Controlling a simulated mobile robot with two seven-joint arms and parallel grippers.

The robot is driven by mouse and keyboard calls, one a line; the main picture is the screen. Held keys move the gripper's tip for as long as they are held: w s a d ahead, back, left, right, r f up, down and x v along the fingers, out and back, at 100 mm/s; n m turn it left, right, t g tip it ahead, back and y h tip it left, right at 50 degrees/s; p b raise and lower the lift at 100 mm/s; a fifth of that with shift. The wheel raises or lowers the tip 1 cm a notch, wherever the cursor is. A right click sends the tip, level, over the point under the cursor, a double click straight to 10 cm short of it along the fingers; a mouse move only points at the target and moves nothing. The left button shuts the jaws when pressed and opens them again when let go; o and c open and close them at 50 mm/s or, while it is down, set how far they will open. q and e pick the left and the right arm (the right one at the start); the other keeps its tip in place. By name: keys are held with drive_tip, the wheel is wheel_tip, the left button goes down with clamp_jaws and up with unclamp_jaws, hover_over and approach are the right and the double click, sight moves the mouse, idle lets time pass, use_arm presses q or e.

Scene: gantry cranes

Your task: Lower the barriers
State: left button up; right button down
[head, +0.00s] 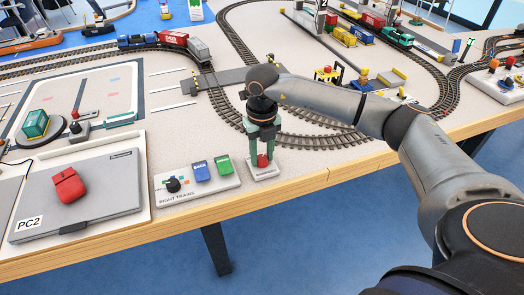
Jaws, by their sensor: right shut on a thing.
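My right gripper (263,146) reaches in from the right and points down at the table's front edge. Its fingers are shut on a red-topped lever (262,161) that stands on a small white base (263,173). The fingers hide part of the lever, so its tilt is hard to tell. A grey level crossing (226,77) spans the track behind the gripper. A small dark post with yellow (195,82) stands at its left end; whether the barrier arms are up or down is too small to tell. My left gripper is not in view.
The right trains panel (190,197), with a black knob and blue and green switches, lies just left of the lever base. Curved track (330,140) runs behind the gripper. Table surface right of the lever is clear.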

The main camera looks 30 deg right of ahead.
sight(262, 158)
drive_tip(key=shift+m, duration=0.5)
drive_tip(key=shift+c, duration=2.3)
unclamp_jaws()
drive_tip(key=shift+r, duration=0.1)
wheel_tip(262, 158, up, 12)
drive_tip(key=p, duration=0.1)
drive_tip(key=shift+r, duration=0.2)
